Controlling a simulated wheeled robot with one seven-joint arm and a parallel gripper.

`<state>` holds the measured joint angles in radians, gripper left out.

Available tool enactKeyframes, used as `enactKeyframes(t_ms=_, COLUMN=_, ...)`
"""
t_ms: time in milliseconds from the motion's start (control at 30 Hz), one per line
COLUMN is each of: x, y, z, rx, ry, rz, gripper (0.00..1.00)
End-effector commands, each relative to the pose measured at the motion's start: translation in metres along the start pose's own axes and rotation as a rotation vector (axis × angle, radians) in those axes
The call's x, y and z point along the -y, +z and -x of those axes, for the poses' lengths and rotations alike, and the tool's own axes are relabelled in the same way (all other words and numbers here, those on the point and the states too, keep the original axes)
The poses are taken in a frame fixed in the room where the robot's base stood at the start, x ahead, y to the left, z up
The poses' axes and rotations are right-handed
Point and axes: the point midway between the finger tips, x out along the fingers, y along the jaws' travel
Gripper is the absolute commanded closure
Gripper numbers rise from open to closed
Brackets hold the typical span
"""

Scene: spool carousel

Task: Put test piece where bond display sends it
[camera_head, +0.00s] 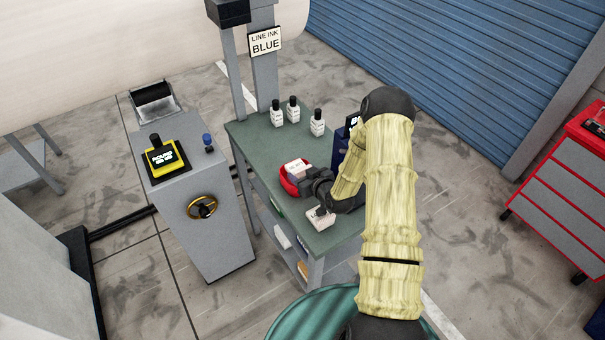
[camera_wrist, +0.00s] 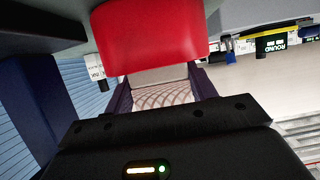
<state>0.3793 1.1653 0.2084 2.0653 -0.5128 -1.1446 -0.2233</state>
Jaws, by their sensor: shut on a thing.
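My gripper (camera_head: 306,179) is low over the green bench top (camera_head: 262,140). In the wrist view its dark fingers (camera_wrist: 162,90) are shut on a pale piece (camera_wrist: 165,95) with a curved line pattern, seemingly the test piece. A red rounded part (camera_wrist: 150,38) is just beyond it. In the head view the red part (camera_head: 287,186) is beside the fingertips, with a white labelled block (camera_head: 297,168) against it. I cannot tell whether red and pale parts are one thing. A dark blue box (camera_head: 340,146), partly behind my arm, has a small dark display (camera_head: 352,121); its text is unreadable.
Several white bottles with black caps (camera_head: 317,122) stand at the back. A sign (camera_head: 265,41) reads "LINE INK BLUE". A white box (camera_head: 320,218) sits at the front edge. A red tool chest (camera_head: 565,190) is far right.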

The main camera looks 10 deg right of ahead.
Motion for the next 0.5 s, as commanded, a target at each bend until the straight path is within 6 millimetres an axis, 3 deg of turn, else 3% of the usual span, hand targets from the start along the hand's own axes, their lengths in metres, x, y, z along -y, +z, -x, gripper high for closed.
enactKeyframes(t_ms=67, x=0.0000, y=-0.0006, z=0.0001, rx=-0.001, ry=0.000, rz=0.000, gripper=0.72)
enactKeyframes(t_ms=100, x=0.0001, y=-0.0003, z=0.0001, rx=0.000, ry=0.000, rz=0.000, gripper=0.36)
enactKeyframes(t_ms=167, x=0.0000, y=-0.0004, z=0.0001, rx=0.000, ry=0.000, rz=0.000, gripper=0.24)
enactKeyframes(t_ms=500, x=0.0000, y=-0.0018, z=0.0007, rx=0.000, ry=0.000, rz=0.000, gripper=0.22)
